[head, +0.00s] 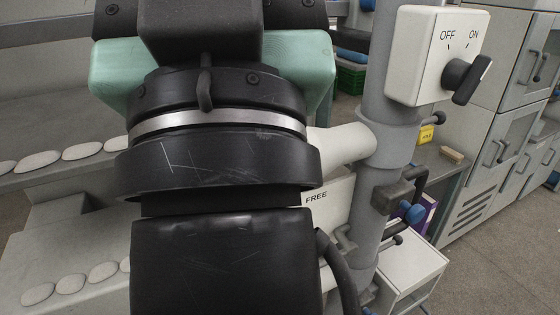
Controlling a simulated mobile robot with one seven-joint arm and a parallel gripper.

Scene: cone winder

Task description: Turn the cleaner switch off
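The switch is a white box (432,55) on a grey upright post at the upper right. Its face carries the labels OFF on the left and ON on the right. A black knob (468,80) sticks out below the labels. Its bar slants, with the upper end leaning right, toward the ON side; the exact setting is hard to tell from this angle. I take this to be the cleaner switch, though no name shows on it. My gripper is not seen. My black arm with a pale ring fills the middle and left foreground.
The grey post (380,60) carries a white side pipe, a sign reading FREE (317,197) and a black clamp-like fitting (390,195). Ledges with several pale oval pieces (82,151) lie left. Grey cabinets (497,130) stand right, with open floor (505,255) before them.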

